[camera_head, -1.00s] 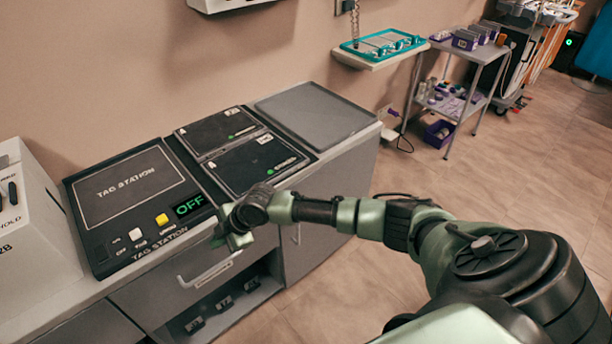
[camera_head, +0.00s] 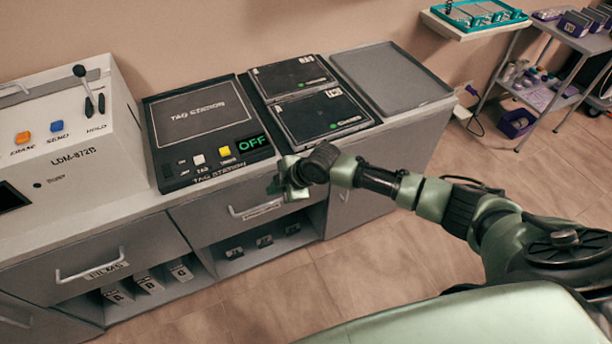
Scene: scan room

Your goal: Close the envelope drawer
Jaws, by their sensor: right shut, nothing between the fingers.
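A grey drawer front (camera_head: 215,225) with a pale bar handle (camera_head: 256,209) sits under the counter, below the tag station. A small label by its handle is too small to read, so I cannot confirm it is the envelope drawer. The front looks about flush with the cabinet, with no visible gap at its top edge. My right gripper (camera_head: 287,190) is shut and empty at the counter's front edge, by the upper right part of this drawer front. It hides part of the front there; I cannot tell whether it touches. My left gripper is not in view.
The tag station (camera_head: 205,125) reads OFF; two dark pads (camera_head: 322,115) and a grey tray (camera_head: 392,78) lie to its right. A drawer labelled FILMS (camera_head: 140,245) is at left. Open cubbies below hold small items. A white machine (camera_head: 70,150) stands left. The floor (camera_head: 345,275) is clear.

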